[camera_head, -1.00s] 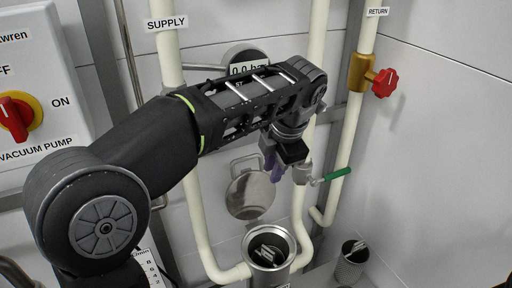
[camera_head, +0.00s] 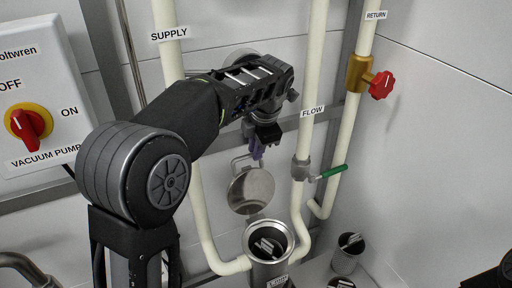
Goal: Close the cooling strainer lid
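The cooling strainer (camera_head: 268,270) is a metal cylinder at the bottom centre with an open top and dark contents inside. Its lid seems to be the round shiny metal disc (camera_head: 250,192) standing raised behind the opening, with a wire handle at its upper edge. My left gripper (camera_head: 257,152) points down just above the lid, near the handle. Its purplish fingers look close together, but the gap between them is not clear. I cannot tell whether they touch the handle.
Cream supply (camera_head: 170,60) and flow (camera_head: 315,60) pipes flank the lid. A green-handled valve (camera_head: 332,172) is right of it. A red valve knob (camera_head: 382,85) is on the return pipe. A small dark canister (camera_head: 347,255) stands right of the strainer. The vacuum pump switch (camera_head: 28,124) is at left.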

